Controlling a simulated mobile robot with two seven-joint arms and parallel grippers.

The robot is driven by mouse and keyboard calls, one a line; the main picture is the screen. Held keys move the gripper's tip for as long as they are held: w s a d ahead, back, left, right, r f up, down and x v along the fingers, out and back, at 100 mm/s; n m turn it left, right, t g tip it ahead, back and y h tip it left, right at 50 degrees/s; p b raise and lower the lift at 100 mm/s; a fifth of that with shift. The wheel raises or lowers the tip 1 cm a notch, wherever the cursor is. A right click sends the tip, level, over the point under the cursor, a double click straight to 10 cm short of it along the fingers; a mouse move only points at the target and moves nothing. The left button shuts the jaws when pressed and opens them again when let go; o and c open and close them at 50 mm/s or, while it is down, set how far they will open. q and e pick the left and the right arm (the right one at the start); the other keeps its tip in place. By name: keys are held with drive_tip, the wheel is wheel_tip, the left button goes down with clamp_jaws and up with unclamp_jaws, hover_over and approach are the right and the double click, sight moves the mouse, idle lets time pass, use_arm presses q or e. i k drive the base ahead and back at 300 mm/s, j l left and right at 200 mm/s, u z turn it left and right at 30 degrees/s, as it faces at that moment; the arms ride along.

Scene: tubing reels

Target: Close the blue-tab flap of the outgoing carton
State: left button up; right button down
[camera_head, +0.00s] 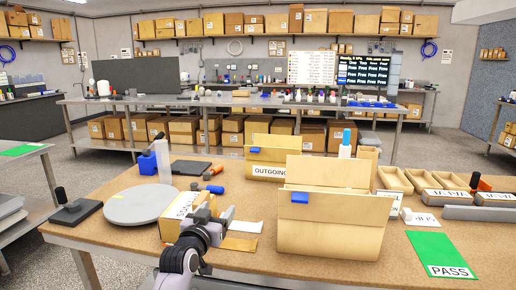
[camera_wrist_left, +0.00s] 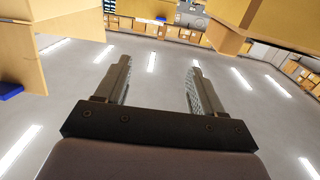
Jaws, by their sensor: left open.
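A carton with the OUTGOING label (camera_head: 269,170) stands behind a larger tan carton (camera_head: 330,238) on the table. Each carton shows a blue tab: one on the rear carton (camera_head: 255,150), one on the near carton's front flap (camera_head: 300,197). A tall panel (camera_head: 328,171) stands up at the near carton's back, so its top looks open. My left gripper (camera_head: 230,214) is left of the near carton, apart from it. Its two fingers are spread and empty in the left wrist view (camera_wrist_left: 157,80). Cardboard with a blue tab (camera_wrist_left: 9,91) shows at that view's left edge. My right gripper is not in view.
A labelled box (camera_head: 186,212) stands close beside my left gripper. A grey round plate (camera_head: 138,204) lies to the left. Small open bins (camera_head: 394,180) and a green PASS card (camera_head: 443,254) are to the right. A white bottle (camera_head: 345,150) stands behind the near carton.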

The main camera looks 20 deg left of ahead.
sight(271, 156)
drive_tip(key=i+j, duration=0.2)
drive_tip(key=i, duration=0.35)
drive_tip(key=i+j, duration=0.2)
drive_tip(key=i, duration=0.4)
